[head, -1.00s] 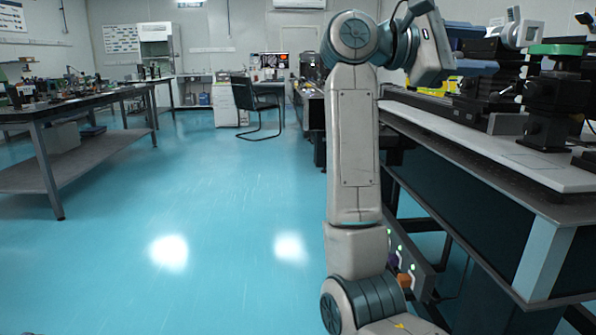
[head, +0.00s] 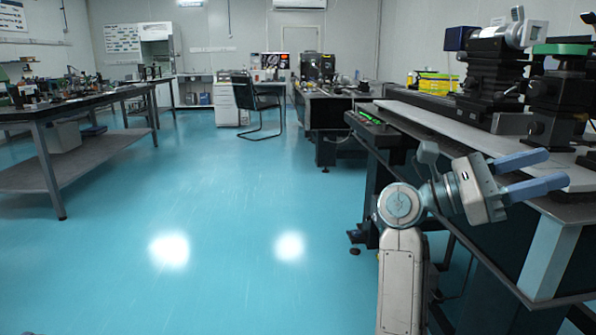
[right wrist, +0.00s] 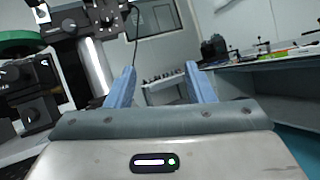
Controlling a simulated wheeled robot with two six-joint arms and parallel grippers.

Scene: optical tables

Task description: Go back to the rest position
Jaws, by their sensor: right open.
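My right gripper (head: 540,174) is at the right of the head view, beside the front edge of the right optical table (head: 440,128). Its two blue fingers point right and stand apart with nothing between them. The open fingers also show in the right wrist view (right wrist: 160,88). My right arm rises from the bottom of the head view and is folded low. My left gripper is not in view.
Black optical instruments (head: 492,70) stand on the right table, one with a green top (head: 562,49). A cluttered table (head: 75,103) stands at the left. A black chair (head: 262,103) is at the back. The blue floor between the tables is clear.

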